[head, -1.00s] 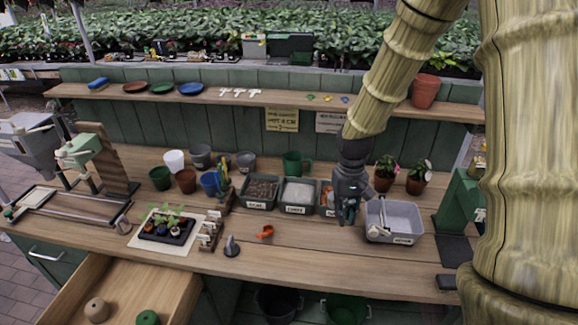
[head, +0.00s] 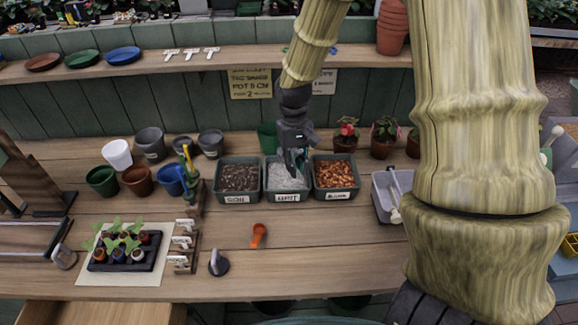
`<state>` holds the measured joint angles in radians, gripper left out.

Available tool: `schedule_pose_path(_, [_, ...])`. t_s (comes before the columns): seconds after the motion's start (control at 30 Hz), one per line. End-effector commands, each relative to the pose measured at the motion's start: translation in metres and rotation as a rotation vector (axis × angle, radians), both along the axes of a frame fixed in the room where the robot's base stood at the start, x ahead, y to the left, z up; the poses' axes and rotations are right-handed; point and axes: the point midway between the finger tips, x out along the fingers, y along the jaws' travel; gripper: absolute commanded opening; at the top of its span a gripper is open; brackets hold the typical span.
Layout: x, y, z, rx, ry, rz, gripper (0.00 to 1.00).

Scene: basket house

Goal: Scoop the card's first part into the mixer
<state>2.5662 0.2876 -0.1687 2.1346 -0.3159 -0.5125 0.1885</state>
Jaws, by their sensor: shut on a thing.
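My gripper (head: 296,165) is over the middle bin (head: 287,197), which holds pale white grains. It is shut on a small dark teal thing, partly hidden by the fingers; I cannot tell its full shape or whether it touches the grains. A bin of dark brown soil-like mix (head: 238,178) stands to the left, and a bin of orange-brown chunks (head: 334,173) to the right. The grey mixing tub (head: 381,205), with a pale paddle (head: 394,201) in it, is farther right, partly hidden by my arm. A yellow card (head: 250,82) hangs on the back wall; its text is mostly unreadable.
An orange scoop (head: 258,235) lies on the bench in front of the bins, with a dark grey knob-like tool (head: 218,263) nearby. A seedling tray (head: 124,250) and several pots (head: 137,180) stand left. Flowering pots (head: 346,136) stand behind right. The front middle bench is mostly clear.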

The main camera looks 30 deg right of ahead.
Motion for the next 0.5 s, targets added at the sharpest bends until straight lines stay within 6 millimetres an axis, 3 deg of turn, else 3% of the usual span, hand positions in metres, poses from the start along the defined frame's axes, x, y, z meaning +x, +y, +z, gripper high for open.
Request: schedule_pose_path(0.5, [0.002,-0.007,-0.03,0.03,0.145,-0.011,0.0])
